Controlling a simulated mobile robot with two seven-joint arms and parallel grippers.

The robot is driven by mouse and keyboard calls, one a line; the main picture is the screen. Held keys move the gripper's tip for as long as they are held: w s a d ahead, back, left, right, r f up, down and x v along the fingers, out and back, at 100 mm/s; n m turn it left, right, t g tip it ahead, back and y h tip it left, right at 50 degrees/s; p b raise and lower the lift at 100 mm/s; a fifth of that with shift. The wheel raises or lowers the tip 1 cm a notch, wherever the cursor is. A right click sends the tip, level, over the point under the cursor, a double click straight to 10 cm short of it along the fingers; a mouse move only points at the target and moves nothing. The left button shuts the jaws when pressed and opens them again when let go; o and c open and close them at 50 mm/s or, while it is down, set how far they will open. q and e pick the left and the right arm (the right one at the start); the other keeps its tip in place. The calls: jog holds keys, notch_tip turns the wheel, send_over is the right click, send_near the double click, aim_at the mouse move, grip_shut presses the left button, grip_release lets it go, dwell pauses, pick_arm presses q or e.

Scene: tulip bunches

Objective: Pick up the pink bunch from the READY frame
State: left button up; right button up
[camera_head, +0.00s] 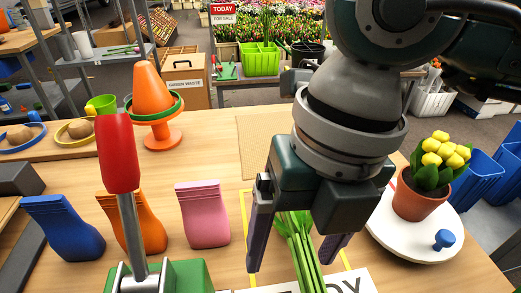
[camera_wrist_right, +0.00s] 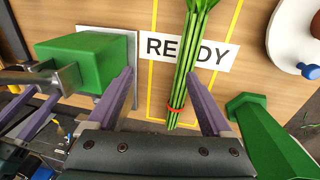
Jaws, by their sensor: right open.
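A tied bunch of green stems (camera_head: 300,252) lies over the READY frame (camera_head: 246,215) on the table. It also shows in the right wrist view (camera_wrist_right: 186,62), crossing the READY label (camera_wrist_right: 215,54), with a red band (camera_wrist_right: 175,109) near its cut ends. Its blossoms are hidden or out of frame, so I cannot tell their colour. My right gripper (camera_head: 289,262) is open above the bunch, a finger on each side of the stems. In the right wrist view the stems lie nearer the right finger. Purple bars like my left gripper's fingers (camera_wrist_right: 38,118) show at the left edge.
A green block with a red-handled metal lever (camera_head: 118,155) stands left of my right gripper. Blue, orange and pink vases (camera_head: 203,215) stand behind it. A white round board (camera_head: 410,240) with a potted yellow plant (camera_head: 418,200) and blue knob is at right.

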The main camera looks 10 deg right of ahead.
aim_at(312, 274)
jog(key=shift+h, duration=0.9)
jog(key=d, duration=0.1)
jog(key=w+d+f, duration=0.2)
jog(key=shift+d+f, duration=0.15)
jog(key=shift+d, duration=0.15)
notch_tip(312, 274, down, 3)
jog(key=shift+s+a+f, duration=0.15)
jog(key=f, duration=0.3)
jog(key=f+b, duration=0.1)
jog(key=f, duration=0.1)
jog(key=shift+s+f, duration=0.25)
jog(key=shift+f, duration=0.05)
grip_shut()
